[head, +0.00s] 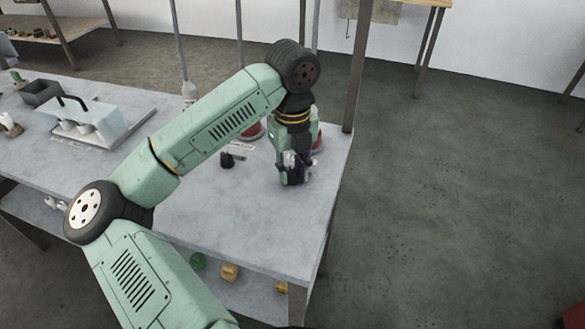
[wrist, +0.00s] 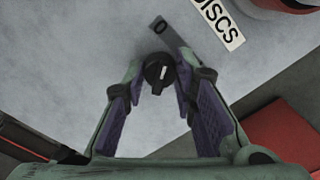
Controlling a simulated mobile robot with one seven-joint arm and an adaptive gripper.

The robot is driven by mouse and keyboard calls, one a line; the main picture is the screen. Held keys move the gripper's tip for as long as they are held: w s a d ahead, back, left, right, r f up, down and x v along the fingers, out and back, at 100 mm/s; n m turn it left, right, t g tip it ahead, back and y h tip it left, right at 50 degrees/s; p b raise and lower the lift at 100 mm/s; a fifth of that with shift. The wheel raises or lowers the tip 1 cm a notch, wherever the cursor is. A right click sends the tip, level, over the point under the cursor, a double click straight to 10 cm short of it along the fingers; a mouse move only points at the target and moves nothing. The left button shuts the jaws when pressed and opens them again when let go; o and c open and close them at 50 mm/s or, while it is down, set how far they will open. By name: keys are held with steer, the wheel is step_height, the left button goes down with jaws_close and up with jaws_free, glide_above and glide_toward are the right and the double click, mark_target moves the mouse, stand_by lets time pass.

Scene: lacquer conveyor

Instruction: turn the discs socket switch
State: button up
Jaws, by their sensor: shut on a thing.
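The discs socket switch is a round black knob (wrist: 159,72) with a white mark, seen in the wrist view on the grey tabletop beside a dark metal strip (wrist: 172,38). A white label reading DISCS (wrist: 219,22) lies at its upper right. My gripper (wrist: 160,82) points down with its two purple-padded fingers on either side of the knob, shut on it. In the head view my gripper (head: 292,178) is low over the table's right end, and its body hides the knob there.
The grey table (head: 235,210) has a pale box with a black handle (head: 85,122) and a grey bin (head: 40,92) at left. A small black object (head: 228,160) stands left of my gripper. Red-based items sit behind it. Open floor lies right.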

jaws_close()
steer(key=shift+b, duration=0.3)
steer(key=shift+f+m+b, duration=0.2)
steer(key=shift+m+b, duration=0.4)
steer(key=shift+b, duration=0.1)
steer(key=m+b, duration=0.3)
steer(key=shift+b, duration=0.4)
steer(key=m+b, duration=0.2)
steer(key=m, duration=0.1)
steer(key=shift+r+m+b, duration=0.1)
steer(key=shift+m+b, duration=0.2)
steer(key=shift+m, duration=0.1)
steer(key=shift+r+m+b, duration=0.1)
steer(key=shift+m+b, duration=0.75)
steer(key=shift+m, duration=1.15)
